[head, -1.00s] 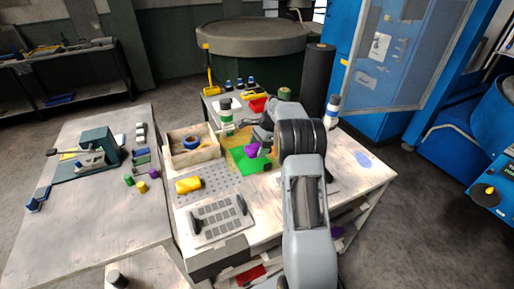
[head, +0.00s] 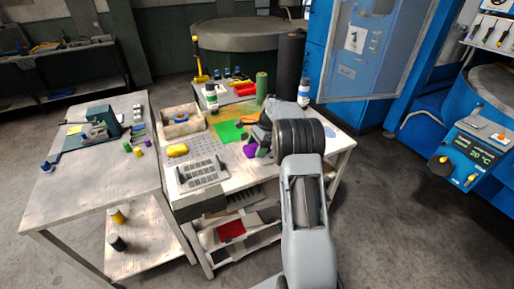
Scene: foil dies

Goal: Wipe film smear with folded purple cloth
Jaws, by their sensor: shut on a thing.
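The folded purple cloth (head: 250,151) is small in the head view, at the front right of the green sheet, over the workbench (head: 240,177). My gripper (head: 258,148) is shut on the cloth; its fingers are small and partly hidden by my arm. I cannot tell whether the cloth touches the bench top. The green sheet (head: 229,132) lies flat behind and left of the cloth. I cannot make out the film smear for sure; my wrist and forearm hide part of the bench's right side.
A wooden tray (head: 182,127) holds a blue roll. A yellow item (head: 177,150) and a slotted grey block (head: 202,172) lie at the left front. A second table (head: 85,195) is at left.

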